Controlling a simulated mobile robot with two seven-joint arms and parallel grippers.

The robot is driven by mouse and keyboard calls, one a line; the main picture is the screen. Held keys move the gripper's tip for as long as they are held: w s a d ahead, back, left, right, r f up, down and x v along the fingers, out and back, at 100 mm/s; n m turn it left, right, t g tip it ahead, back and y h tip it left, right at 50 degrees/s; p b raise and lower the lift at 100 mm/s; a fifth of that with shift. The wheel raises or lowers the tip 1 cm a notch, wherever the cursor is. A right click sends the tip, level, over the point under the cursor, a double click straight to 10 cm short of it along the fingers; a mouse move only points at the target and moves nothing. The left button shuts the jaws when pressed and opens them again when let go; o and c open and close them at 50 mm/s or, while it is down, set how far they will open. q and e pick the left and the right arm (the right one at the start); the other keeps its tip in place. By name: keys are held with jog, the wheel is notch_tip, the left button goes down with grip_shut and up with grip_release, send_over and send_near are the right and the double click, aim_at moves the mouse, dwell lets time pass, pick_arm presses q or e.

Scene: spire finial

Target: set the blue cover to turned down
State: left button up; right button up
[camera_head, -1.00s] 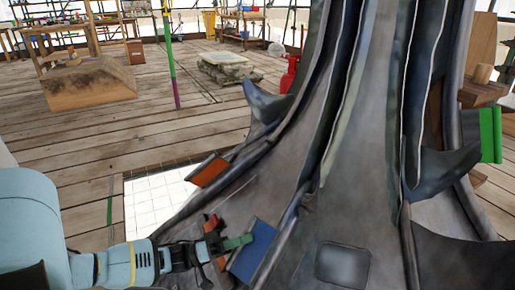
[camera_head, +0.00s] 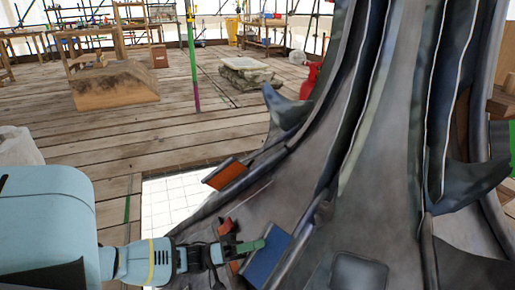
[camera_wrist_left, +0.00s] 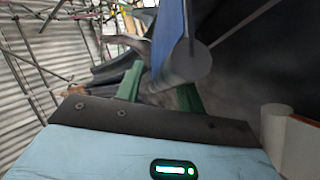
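The blue cover (camera_head: 267,262) is a flat panel standing out at a tilt from the foot of the dark grey spire (camera_head: 375,200). My left gripper (camera_head: 250,246) has green fingers, one of which shows in front of the cover's upper left edge. In the left wrist view, the gripper's fingers (camera_wrist_left: 158,92) are spread apart, and the blue cover (camera_wrist_left: 168,32) rises above and between them. A grey round-ended cylinder stands at the cover's lower edge there. Whether a finger touches the cover cannot be told. My right gripper is not in view.
An orange cover (camera_head: 227,175) sits higher up the spire's left side, with small red parts (camera_head: 226,227) by my gripper. A green panel (camera_head: 511,140) is at the right edge. Curved fins stick out from the spire. The wooden floor (camera_head: 130,130) behind is largely open.

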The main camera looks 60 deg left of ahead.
pick_arm(q)
jog(key=shift+s, duration=0.1)
jog(key=v, duration=0.7)
jog(key=shift+s+a+f+p, duration=0.15)
jog(key=shift+s+a+p, duration=0.1)
jog(key=shift+p, duration=0.1)
